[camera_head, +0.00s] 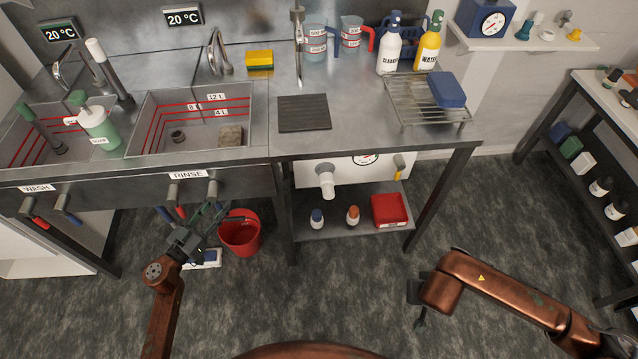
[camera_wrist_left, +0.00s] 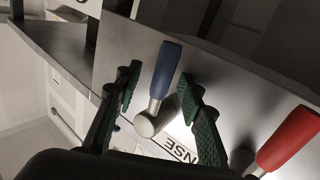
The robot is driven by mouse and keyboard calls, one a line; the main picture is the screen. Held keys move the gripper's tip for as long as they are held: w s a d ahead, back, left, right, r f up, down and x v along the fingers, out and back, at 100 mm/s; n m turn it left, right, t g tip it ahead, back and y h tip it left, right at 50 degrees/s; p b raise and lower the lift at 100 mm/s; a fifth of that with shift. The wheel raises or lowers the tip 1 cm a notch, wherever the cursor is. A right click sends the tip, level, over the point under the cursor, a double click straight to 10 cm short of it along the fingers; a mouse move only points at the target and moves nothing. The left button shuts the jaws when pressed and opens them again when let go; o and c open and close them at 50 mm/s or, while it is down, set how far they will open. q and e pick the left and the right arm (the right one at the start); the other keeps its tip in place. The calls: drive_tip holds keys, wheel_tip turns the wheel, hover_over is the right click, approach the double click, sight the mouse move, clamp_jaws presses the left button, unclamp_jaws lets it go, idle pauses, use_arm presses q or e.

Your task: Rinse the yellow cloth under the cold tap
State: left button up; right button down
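A bright yellow block-like piece (camera_head: 260,60) lies on the ledge behind the rinse basin. Under the RINSE label are a red lever (camera_head: 181,212) and a blue lever, which the wrist view shows clearly (camera_wrist_left: 165,70). My left gripper (camera_head: 217,208) is open in front of it. In the wrist view its green fingers (camera_wrist_left: 160,95) stand either side of the blue lever, with gaps. My right gripper (camera_head: 419,312) hangs over bare floor, its fingers unclear.
The red lever (camera_wrist_left: 290,138) is close beside the left fingers. A red bucket (camera_head: 240,235) stands on the floor near my left gripper. A green soap bottle (camera_head: 97,125) stands between the basins. The rinse spout (camera_head: 218,52) rises behind its basin. A wire rack (camera_head: 425,100) holds a blue block.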

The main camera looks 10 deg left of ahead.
use_arm(q)
drive_tip(key=shift+c, duration=0.3)
clamp_jaws()
idle(0.4)
